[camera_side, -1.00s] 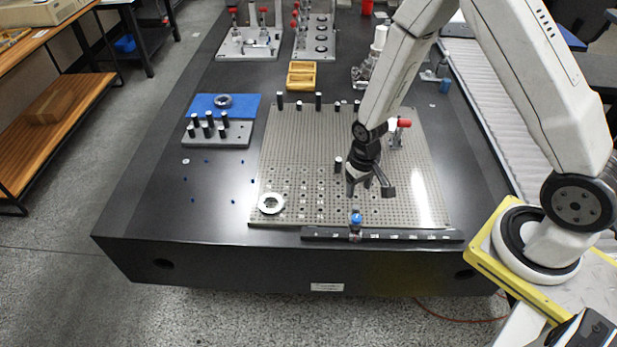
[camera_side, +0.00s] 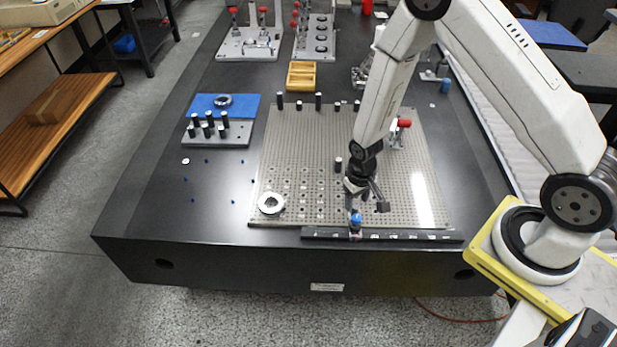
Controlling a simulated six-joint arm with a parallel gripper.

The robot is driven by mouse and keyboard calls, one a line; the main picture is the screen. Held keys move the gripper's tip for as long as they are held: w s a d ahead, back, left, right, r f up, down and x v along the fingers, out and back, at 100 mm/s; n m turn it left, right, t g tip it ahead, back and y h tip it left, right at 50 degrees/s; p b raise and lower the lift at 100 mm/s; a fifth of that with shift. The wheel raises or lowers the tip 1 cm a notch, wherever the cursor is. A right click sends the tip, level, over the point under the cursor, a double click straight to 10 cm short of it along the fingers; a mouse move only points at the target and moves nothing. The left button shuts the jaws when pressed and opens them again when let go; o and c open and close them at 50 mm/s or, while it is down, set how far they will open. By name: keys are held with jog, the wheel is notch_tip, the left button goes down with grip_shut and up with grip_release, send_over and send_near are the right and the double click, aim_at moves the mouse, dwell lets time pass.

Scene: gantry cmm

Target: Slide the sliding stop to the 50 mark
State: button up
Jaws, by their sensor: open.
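The sliding stop (camera_side: 355,222) is a small dark block with a blue knob on top. It sits on the dark rail (camera_side: 425,236) with pale marks, along the front edge of the perforated plate. The stop stands left of the rail's middle. The marks are too small to read. My gripper (camera_side: 366,208) is open and points down, just above and around the blue knob in this view. I cannot tell whether a finger touches it.
The perforated plate (camera_side: 310,150) bears several black posts and a metal ring (camera_side: 271,203) at its front left. A red-handled clamp (camera_side: 402,125) stands behind my gripper to the right. The rail's right part is clear.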

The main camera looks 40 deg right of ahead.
aim_at(355, 207)
jog(key=shift+f, duration=2)
grip_shut()
